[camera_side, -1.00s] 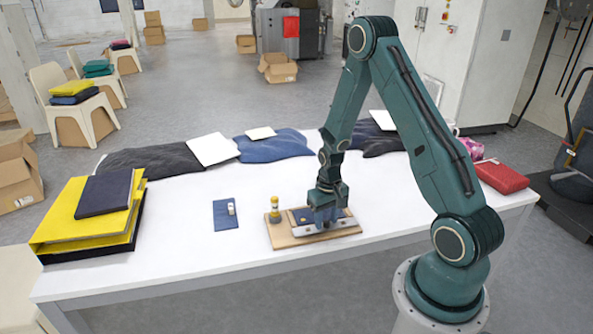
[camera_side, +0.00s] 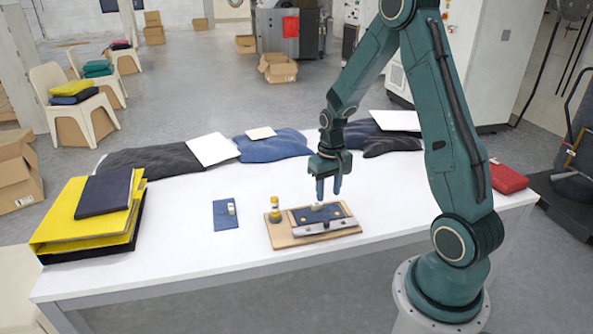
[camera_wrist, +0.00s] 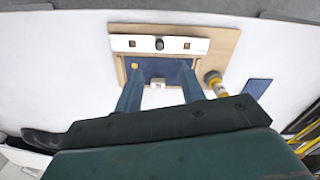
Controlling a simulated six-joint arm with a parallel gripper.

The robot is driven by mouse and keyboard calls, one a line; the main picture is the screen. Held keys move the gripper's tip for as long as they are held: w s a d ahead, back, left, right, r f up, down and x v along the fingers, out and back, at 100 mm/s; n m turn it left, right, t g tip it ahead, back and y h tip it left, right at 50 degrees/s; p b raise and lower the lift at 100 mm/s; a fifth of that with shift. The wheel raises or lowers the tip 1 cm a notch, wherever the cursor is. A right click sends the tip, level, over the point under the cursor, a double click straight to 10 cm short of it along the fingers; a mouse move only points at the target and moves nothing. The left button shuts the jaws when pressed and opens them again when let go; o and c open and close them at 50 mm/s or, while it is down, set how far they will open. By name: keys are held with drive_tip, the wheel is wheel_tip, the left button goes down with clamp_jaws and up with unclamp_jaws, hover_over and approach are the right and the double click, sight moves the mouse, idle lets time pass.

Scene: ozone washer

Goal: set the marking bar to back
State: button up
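The marking bar (camera_side: 325,226) is a silver-white bar lying along the near long edge of a wooden board (camera_side: 285,242). In the wrist view the bar (camera_wrist: 182,45) crosses the upper part of the board and has a black knob in its middle and two square openings. A dark blue panel (camera_side: 338,212) with a yellow dot lies beside the bar, with a small white block (camera_wrist: 157,82) by it. My gripper (camera_side: 328,198) hangs above the board, its blue fingers apart and empty. In the wrist view the fingers (camera_wrist: 160,85) frame the panel.
A yellow-and-grey bottle-like piece (camera_side: 275,211) stands at the board's left end. A blue cloth (camera_side: 225,215) with a small white item lies further left. Yellow folders (camera_side: 75,222) are stacked at the table's left, and dark garments (camera_side: 272,146) lie along the back. White tabletop between is clear.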

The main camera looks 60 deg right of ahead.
drive_tip(key=shift+r, duration=1.9)
drive_tip(key=s+a+r+n+t, duration=0.3)
drive_tip(key=s+a+r, duration=0.1)
drive_tip(key=a+r, duration=0.85)
drive_tip(key=s+a+r+n+t, duration=0.2)
drive_tip(key=s+a+r+n, duration=0.1)
drive_tip(key=s+a+r, duration=0.4)
drive_tip(key=shift+s+t, duration=0.3)
drive_tip(key=shift+s, duration=1.4)
